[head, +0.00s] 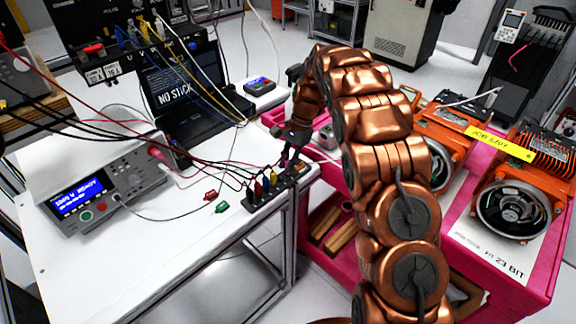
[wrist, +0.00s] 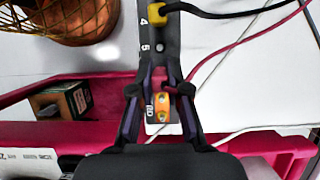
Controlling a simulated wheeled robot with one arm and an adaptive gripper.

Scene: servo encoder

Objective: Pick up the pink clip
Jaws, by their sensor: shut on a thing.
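The pink clip (wrist: 158,77) sits at the near end of a dark numbered strip (wrist: 146,40) in the wrist view, with a red lead running from its side to the upper right. My gripper (wrist: 160,90) has its two fingers on either side of the clip and is shut on it. The fingers hide part of the clip. In the head view my gripper (head: 291,163) reaches down to the right end of the strip (head: 258,205) at the table's corner. The clip cannot be made out clearly there.
A yellow clip (wrist: 160,14) with a black lead sits further along the strip. Loose red (head: 210,194) and green (head: 222,207) clips lie on the white table (head: 150,250). A pink cart (head: 500,270) stands right.

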